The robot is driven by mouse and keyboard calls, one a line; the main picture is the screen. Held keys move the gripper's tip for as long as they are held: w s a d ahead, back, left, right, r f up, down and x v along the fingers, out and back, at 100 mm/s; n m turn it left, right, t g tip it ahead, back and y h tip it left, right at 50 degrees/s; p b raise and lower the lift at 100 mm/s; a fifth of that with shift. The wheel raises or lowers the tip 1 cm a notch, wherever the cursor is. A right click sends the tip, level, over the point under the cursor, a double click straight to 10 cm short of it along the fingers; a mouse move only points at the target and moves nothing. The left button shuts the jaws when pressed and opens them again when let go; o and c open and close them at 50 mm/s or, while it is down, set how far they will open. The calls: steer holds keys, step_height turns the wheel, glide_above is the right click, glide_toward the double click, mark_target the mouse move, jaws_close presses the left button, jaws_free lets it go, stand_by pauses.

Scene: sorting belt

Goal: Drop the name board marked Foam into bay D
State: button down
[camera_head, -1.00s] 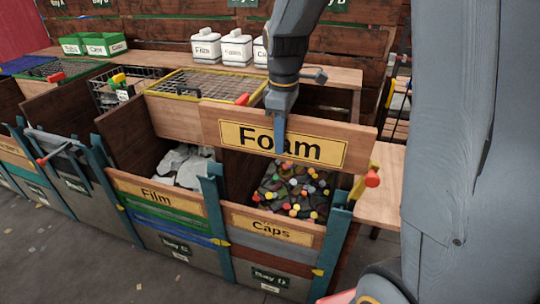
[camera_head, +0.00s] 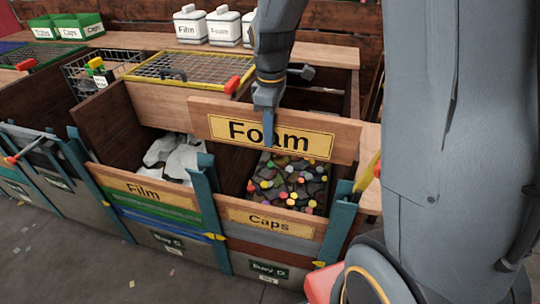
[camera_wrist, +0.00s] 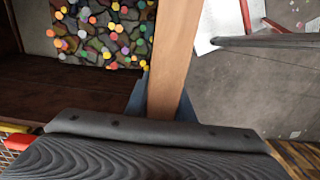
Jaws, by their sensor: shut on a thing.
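The Foam name board (camera_head: 347,140), a wooden plank with a yellow plate, is upright with its text facing the head camera. My gripper (camera_head: 268,130) is shut on it near its middle, and one finger covers part of the lettering. The wrist view shows the board (camera_wrist: 174,55) edge-on between the fingers (camera_wrist: 162,98). Bay D (camera_head: 285,272) has its sign low on the front. The board hangs above and behind the bay's front, apart from the teal posts (camera_head: 338,212). A Caps board (camera_head: 235,214) sits at the top of that front, between the posts.
Multicoloured caps on dark material lie inside bay D, also in the wrist view (camera_wrist: 97,30). Bay C at left has a Film board (camera_head: 110,176) and white film inside. A yellow lever (camera_head: 368,176) stands by the right post. A wire-mesh lid (camera_head: 190,68) lies behind bay C.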

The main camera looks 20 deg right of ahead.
step_height(320, 180, down, 8)
steer(key=b, duration=0.3)
steer(key=shift+f, duration=0.2)
steer(key=shift+d, duration=0.1)
stand_by(0.6)
steer(key=shift+f, duration=0.1)
step_height(320, 180, down, 18)
steer(key=b, duration=0.8)
steer(key=shift+b, duration=0.3)
steer(key=shift+f, duration=0.1)
stand_by(0.4)
steer(key=shift+f+b, duration=0.3)
steer(key=shift+f, duration=0.25)
steer(key=c, duration=1.4)
jaws_free()
steer(key=shift+s, duration=0.1)
steer(key=shift+c, duration=0.2)
